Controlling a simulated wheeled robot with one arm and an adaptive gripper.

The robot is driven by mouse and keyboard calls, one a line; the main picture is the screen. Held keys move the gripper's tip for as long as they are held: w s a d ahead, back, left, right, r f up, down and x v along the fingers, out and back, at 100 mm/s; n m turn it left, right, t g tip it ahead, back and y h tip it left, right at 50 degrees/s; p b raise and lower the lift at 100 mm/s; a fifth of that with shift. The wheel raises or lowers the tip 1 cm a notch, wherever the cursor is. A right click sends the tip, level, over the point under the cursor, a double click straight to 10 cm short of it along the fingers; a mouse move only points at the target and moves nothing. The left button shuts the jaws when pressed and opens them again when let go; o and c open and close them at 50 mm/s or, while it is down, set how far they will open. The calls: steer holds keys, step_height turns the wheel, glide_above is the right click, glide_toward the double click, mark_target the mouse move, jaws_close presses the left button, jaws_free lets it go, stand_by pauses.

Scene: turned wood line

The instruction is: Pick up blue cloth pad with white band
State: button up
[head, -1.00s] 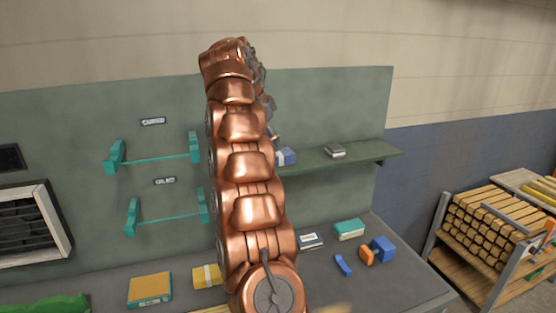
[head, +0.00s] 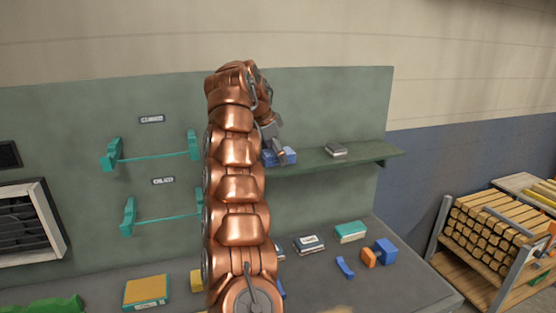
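The blue cloth pad (head: 289,155) lies on the green wall shelf, at the part of the shelf beside my copper arm. A light patch that may be its white band shows near its middle, partly covered. My gripper (head: 279,149) hangs down from the arm's end, over or in front of the pad, and hides part of it. Its fingertips are too small and overlapped to tell whether they are open, shut or touching the pad.
The shelf (head: 355,158) also bears a small grey block (head: 335,149) to the right. Teal brackets (head: 155,155) stick out from the wall at left. The bench below holds a yellow box (head: 147,290), a teal box (head: 350,231) and blue and orange pieces.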

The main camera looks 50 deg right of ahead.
steer(key=shift+c, duration=0.2)
steer(key=c, duration=1.2)
steer(key=shift+r, duration=0.1)
steer(key=shift+r+p, duration=1.5)
steer(key=shift+r, duration=0.45)
steer(key=shift+s+a+f+b, duration=0.1)
steer(key=shift+a+f+b, duration=0.1)
steer(key=shift+f+b, duration=0.3)
steer(key=shift+s+a+r+b, duration=0.1)
steer(key=shift+s+a+b, duration=0.25)
steer(key=shift+a+b, duration=0.25)
steer(key=s+a+r+b, duration=0.1)
steer(key=s+a+b, duration=0.5)
steer(key=a, duration=0.5)
steer(key=s, duration=0.2)
steer(key=shift+s+r, duration=0.35)
steer(key=shift+a, duration=0.1)
